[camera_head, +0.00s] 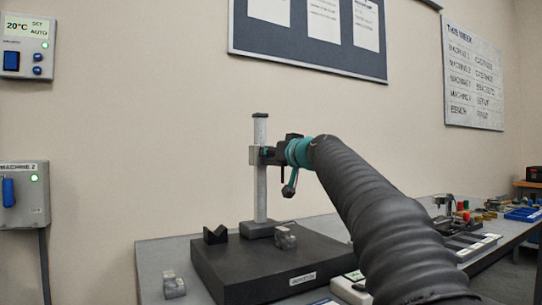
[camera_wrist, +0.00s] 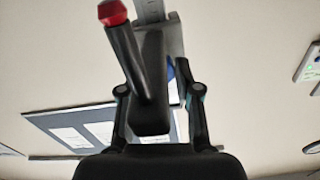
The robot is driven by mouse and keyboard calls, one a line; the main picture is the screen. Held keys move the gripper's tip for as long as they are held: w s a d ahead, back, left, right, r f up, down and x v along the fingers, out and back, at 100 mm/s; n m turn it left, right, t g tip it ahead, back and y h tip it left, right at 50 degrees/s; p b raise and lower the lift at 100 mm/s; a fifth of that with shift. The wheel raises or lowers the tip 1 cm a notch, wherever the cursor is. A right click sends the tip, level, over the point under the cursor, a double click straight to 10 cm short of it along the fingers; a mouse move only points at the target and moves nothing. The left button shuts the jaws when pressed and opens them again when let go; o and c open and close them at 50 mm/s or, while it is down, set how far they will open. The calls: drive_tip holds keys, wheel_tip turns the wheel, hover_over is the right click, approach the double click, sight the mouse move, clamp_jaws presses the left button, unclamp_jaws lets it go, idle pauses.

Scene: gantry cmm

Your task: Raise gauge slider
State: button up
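The height gauge stands upright on a dark plate, with a pale column (camera_head: 261,190) and a dark foot. Its slider (camera_head: 256,155) sits on the upper part of the column, below the top. My gripper (camera_head: 272,154) is at the slider's right side, partly hidden by my own arm. In the wrist view, a dark block (camera_wrist: 152,85) and a black rod with a red tip (camera_wrist: 112,12) lie in front of the scaled column (camera_wrist: 150,8). My gripper's fingers (camera_wrist: 160,75) flank the dark block. Their tips are partly hidden, so contact is unclear.
The dark plate (camera_head: 245,270) rests on a grey bench (camera_head: 155,255). A black V-shaped block (camera_head: 215,235) and a small clear block (camera_head: 285,238) sit on it. Another small block (camera_head: 174,285) lies on the bench at left. Several small parts and a blue tray (camera_head: 522,214) are at right.

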drive_tip(key=o, duration=0.4)
drive_tip(key=v, duration=1.2)
idle(0.3)
